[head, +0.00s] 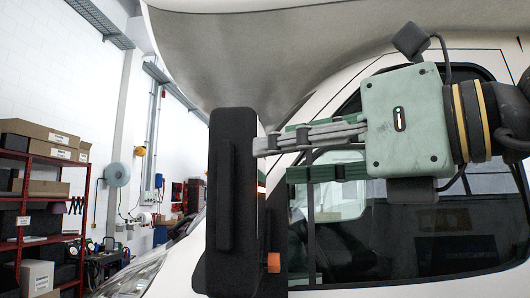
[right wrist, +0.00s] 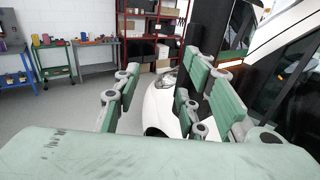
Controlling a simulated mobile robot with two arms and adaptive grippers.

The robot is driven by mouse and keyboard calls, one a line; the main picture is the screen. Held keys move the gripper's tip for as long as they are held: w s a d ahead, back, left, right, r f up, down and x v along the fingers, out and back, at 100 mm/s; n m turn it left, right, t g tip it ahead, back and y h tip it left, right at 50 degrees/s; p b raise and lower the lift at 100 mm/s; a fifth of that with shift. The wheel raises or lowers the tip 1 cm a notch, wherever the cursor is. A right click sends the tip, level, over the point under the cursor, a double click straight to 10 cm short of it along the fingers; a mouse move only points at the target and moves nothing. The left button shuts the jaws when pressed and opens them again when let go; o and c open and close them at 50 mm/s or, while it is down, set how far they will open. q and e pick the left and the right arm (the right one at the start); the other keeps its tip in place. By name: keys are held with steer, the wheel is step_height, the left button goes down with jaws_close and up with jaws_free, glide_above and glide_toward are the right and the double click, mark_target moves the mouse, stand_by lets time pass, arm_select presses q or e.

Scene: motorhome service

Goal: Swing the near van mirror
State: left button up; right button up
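The near van mirror (head: 232,200) is a tall black housing standing out from the white van in the head view. A small orange piece shows at its lower right side. My right gripper (head: 275,158) reaches in from the right, its grey and green fingers pointing left at the mirror's right side. I cannot tell whether a fingertip touches it. A dark upright shape that looks like the mirror (right wrist: 206,38) stands behind the right finger. My left gripper is not in view.
The white van's side window (head: 420,235) is close behind my right gripper. A red shelf (head: 40,195) with boxes stands at the far left. Workbenches (right wrist: 95,62) line the wall in the right wrist view, with clear grey floor (right wrist: 60,105) before them.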

steer(key=shift+s+d, duration=0.2)
steer(key=shift+d, duration=0.05)
